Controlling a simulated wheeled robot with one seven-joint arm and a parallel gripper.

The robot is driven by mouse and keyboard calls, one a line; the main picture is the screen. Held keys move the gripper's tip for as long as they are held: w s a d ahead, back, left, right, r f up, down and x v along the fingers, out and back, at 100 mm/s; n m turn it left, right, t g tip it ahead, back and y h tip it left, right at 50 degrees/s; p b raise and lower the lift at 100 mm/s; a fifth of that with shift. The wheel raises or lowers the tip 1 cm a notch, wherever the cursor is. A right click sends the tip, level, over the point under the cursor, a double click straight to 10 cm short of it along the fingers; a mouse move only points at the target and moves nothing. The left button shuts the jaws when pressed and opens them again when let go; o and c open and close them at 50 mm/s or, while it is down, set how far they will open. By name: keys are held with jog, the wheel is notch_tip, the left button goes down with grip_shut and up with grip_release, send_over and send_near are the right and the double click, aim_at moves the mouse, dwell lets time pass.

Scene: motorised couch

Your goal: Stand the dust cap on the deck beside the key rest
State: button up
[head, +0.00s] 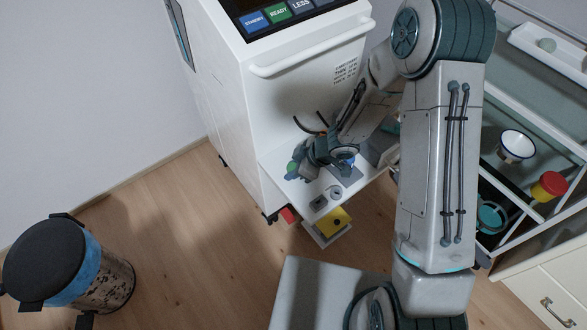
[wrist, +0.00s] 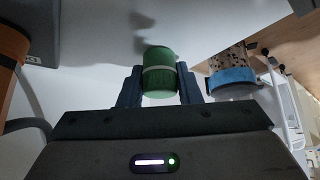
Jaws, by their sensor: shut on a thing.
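A green cylinder with a pale band, which I take to be the dust cap (wrist: 160,72), sits between the two dark fingers of my gripper (wrist: 158,88) in the wrist view. The fingers are shut on its sides. In the head view the green cap (head: 292,166) shows at the tip of my gripper (head: 297,169), near the left edge of the white deck (head: 281,189). I cannot tell whether it touches the deck. Small grey fittings (head: 318,203) sit on the deck's front part; I cannot tell which is the key rest.
The white machine (head: 300,100) with a handle stands behind the deck. A red part (head: 288,215) and a yellow panel (head: 335,222) are below the deck's front edge. A dark-lidded bin (head: 45,258) stands at lower left. Shelves at right hold a white cup (head: 516,145) and a red-lidded jar (head: 549,186).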

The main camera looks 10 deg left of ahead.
jog(key=shift+f, duration=0.2)
jog(key=o, duration=1)
jog(key=shift+c, duration=0.2)
jog(key=shift+r, duration=0.1)
